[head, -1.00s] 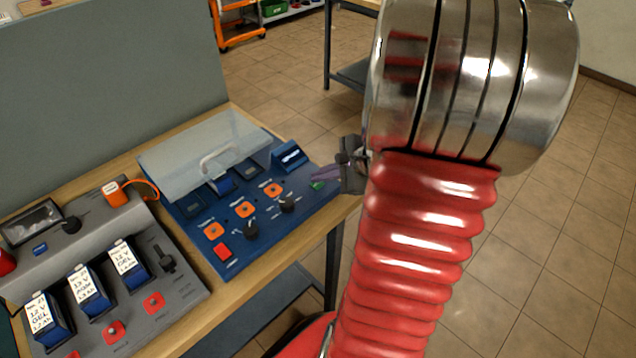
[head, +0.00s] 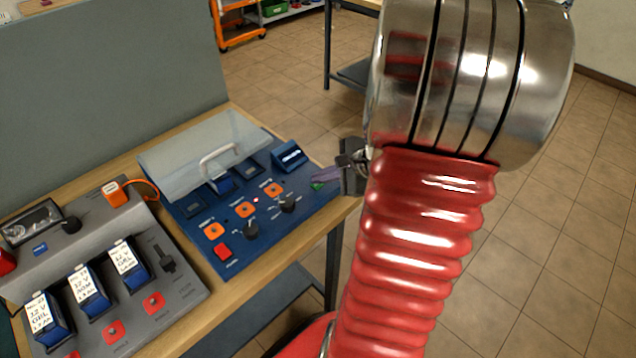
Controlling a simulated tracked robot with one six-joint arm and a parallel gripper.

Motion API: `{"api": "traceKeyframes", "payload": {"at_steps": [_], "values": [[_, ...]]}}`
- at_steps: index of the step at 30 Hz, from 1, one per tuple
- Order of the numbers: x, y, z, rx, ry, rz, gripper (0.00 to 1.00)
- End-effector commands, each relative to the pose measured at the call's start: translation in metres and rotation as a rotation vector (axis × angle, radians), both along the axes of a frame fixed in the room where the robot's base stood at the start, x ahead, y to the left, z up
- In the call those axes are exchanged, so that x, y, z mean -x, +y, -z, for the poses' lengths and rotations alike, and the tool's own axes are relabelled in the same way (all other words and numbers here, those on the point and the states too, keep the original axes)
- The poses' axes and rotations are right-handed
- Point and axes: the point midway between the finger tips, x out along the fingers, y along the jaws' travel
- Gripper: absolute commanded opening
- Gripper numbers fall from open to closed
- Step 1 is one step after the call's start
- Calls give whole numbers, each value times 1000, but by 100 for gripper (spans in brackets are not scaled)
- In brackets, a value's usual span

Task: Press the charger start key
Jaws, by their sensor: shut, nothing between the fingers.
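The blue charger (head: 262,232) stands on the wooden bench, with its clear lid (head: 190,152) over the battery bays. A green key (head: 318,186), which I take for the start key, is at the right end of its sloping panel. A small light (head: 256,200) glows between the orange buttons. A red key (head: 223,250) is at the panel's front left.
A grey unit (head: 185,290) with several labelled batteries and red buttons stands to the left. A grey partition (head: 110,80) rises behind. Floor is clear to the right.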

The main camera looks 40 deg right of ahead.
Motion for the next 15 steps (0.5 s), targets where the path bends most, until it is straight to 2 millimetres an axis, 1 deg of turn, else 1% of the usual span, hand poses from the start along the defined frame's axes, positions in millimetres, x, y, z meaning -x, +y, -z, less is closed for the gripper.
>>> {"api": "traceKeyframes", "payload": {"at_steps": [15], "values": [[0,0,-15,1,0,-1,0]]}}
